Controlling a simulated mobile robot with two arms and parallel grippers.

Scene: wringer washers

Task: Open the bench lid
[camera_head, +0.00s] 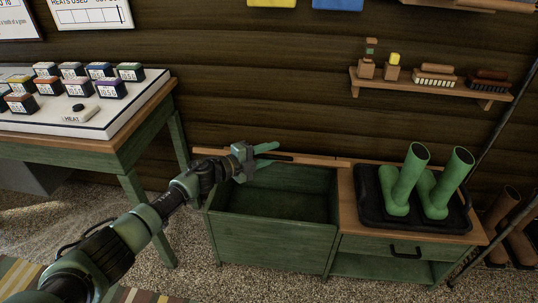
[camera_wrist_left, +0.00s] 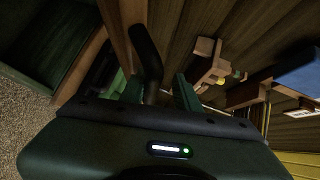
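The bench (camera_head: 275,245) is green with a wood top, and its left compartment is uncovered and looks empty. The bench lid (camera_head: 315,160) stands raised at the back of the compartment, near the wall, its wooden edge showing; the wrist view shows part of it (camera_wrist_left: 117,35). A black handle (camera_head: 280,157) is on the lid; the dark bar in the wrist view (camera_wrist_left: 147,55) appears to be this handle. My left gripper (camera_head: 268,153) is at the handle, fingers apart with the bar between them; contact is unclear. My right gripper is not in view.
A black tray (camera_head: 370,205) with green boots (camera_head: 405,180) stands on the bench's right top. A wall shelf (camera_head: 430,84) holds brushes. A green table (camera_head: 140,135) with a board of small blocks stands at left. Brown boots (camera_head: 500,215) are at right.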

